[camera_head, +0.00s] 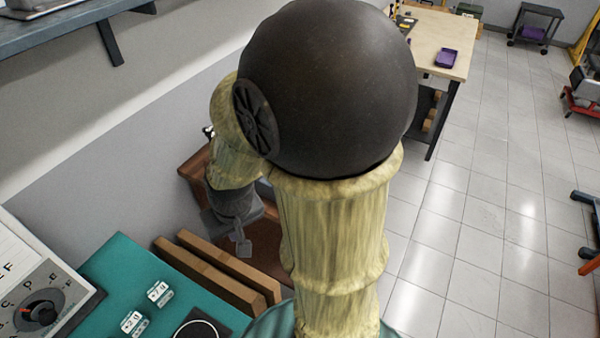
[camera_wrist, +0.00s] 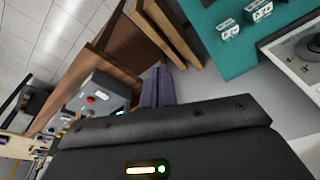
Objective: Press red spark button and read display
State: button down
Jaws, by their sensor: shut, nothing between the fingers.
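The red spark button (camera_wrist: 90,99) is on a grey box (camera_wrist: 98,88) in the wrist view, left of my fingers. A small lit display (camera_wrist: 121,111) shows at the box's lower right edge, partly cut off by my gripper's dark body. Its reading is not legible. My gripper (camera_wrist: 157,75) is shut and empty, its fingers together to the right of the box and apart from the button in the picture. In the head view my gripper (camera_head: 243,249) points down over a brown wooden surface; the button is not visible there.
Upright wooden boards (camera_head: 215,270) stand between my gripper and a teal mat (camera_head: 118,270) with small labelled blocks. A dial panel (camera_head: 40,310) is at lower left. A wooden table (camera_head: 440,38) with a purple tray (camera_head: 446,58) is farther back.

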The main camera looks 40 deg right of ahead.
jog(key=w+d+f+m+t+y+p, duration=0.25)
jog(key=w+d+m+p, duration=0.25)
jog(key=w+d+m, duration=0.85)
jog(key=w+d+f+m+t+h+p, duration=0.1)
jog(key=w+d+f+m+t, duration=0.1)
jog(key=d+m, duration=0.4)
jog(key=w+d+f+m+t+h+p, duration=0.1)
jog(key=d+m, duration=0.4)
jog(key=d, duration=0.9)
jog(key=shift+w+f+m+t, duration=0.35)
jog(key=shift+w+f+t, duration=0.15)
jog(key=shift+w, duration=0.35)
notch_tip(320, 180, down, 8)
jog(key=b, duration=0.4)
jog(key=shift+r+b, duration=0.1)
jog(key=shift+b, duration=0.3)
jog(key=shift+f+b, duration=0.45)
jog(key=shift+b, duration=0.2)
